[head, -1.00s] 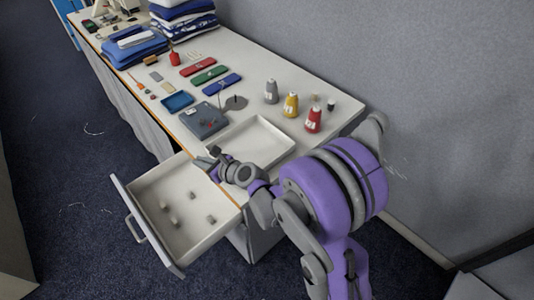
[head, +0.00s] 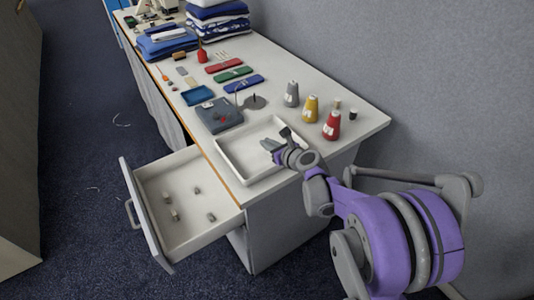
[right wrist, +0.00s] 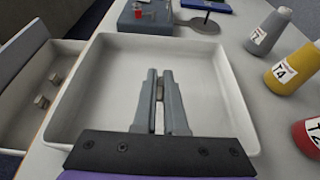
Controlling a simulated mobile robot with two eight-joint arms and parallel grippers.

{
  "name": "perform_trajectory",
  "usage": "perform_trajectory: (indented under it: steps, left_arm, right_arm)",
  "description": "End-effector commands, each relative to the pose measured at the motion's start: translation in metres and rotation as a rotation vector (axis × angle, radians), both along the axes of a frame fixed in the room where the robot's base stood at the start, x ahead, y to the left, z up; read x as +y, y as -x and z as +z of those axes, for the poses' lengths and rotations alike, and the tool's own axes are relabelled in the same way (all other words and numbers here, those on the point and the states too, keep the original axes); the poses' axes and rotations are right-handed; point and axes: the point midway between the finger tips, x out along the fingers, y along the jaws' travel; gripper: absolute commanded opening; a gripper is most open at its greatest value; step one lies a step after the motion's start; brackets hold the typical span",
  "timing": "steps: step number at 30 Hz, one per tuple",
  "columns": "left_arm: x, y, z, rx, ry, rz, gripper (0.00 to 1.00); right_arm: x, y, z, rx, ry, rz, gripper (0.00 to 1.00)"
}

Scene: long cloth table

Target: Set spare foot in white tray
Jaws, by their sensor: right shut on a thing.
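The white tray (head: 232,166) sits on the near end of the table, and it fills the middle of the right wrist view (right wrist: 78,112). My right gripper (head: 270,146) is over the tray, pointing down into it. In the right wrist view its two grey fingers (right wrist: 160,75) are closed on a small pale grey piece, the spare foot (right wrist: 159,118), mostly hidden between them. Whether the foot touches the tray floor I cannot tell. The open drawer (head: 150,182) left of the tray holds several small grey feet (head: 168,199). My left gripper is not in view.
Behind the tray are a grey box (head: 220,115) and a dark round stand (head: 254,102). Grey, yellow (head: 310,109) and red (head: 332,126) cones stand to its right. Coloured cases (head: 233,74) and folded cloths (head: 216,15) lie further back. The tray interior looks otherwise empty.

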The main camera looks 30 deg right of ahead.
Motion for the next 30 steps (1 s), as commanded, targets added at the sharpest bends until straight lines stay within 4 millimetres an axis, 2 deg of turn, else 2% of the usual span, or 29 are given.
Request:
perform_trajectory:
  steps: [10,21,22,27,30]
  left_arm:
    - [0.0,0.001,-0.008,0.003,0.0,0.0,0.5]
    - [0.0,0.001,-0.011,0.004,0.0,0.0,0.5]
    - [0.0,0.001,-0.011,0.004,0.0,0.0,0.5]
    - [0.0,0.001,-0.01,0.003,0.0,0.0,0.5]
    - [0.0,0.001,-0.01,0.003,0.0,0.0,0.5]
  right_arm:
    - [0.0,0.0,-0.039,0.0,0.0,0.0,0.0]
    - [0.0,0.0,-0.044,0.0,0.0,0.0,0.0]
    - [0.0,0.0,-0.045,0.0,0.0,0.0,0.11]
    - [0.0,0.0,-0.043,0.0,0.0,0.0,0.39]
    - [0.0,0.0,-0.043,0.0,0.0,0.0,0.39]
